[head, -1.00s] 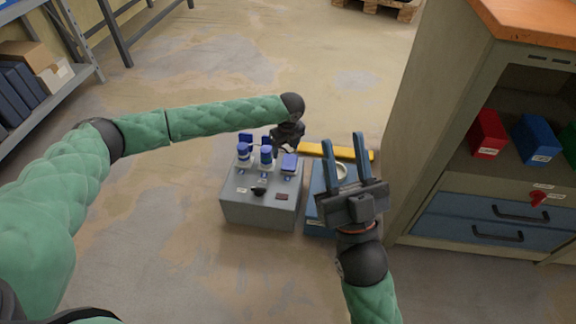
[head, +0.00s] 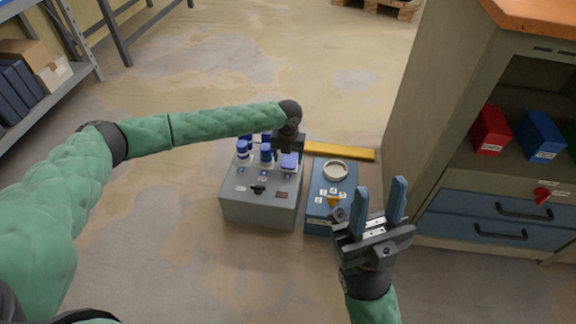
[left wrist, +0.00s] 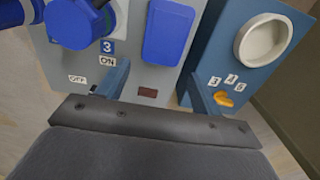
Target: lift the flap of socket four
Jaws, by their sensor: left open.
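The grey socket box (head: 258,205) stands on the floor with several blue sockets on top. A shut blue flap (head: 289,163) is at its right side; it also shows in the left wrist view (left wrist: 168,32). No number is readable beside this flap. The socket left of it carries the label 3 (left wrist: 107,46) and has a blue plug (left wrist: 82,22) in it. My left gripper (head: 289,151) is just above the flap. In the left wrist view its open fingers (left wrist: 157,72) straddle the near edge of the flap, holding nothing. My right gripper (head: 382,187) is open and empty.
A blue box (head: 318,205) with a round ring (head: 335,170) and a yellow knob (left wrist: 223,99) stands close to the right of the grey box. A yellow bar (head: 340,151) lies behind. A cabinet (head: 425,130) stands at the right.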

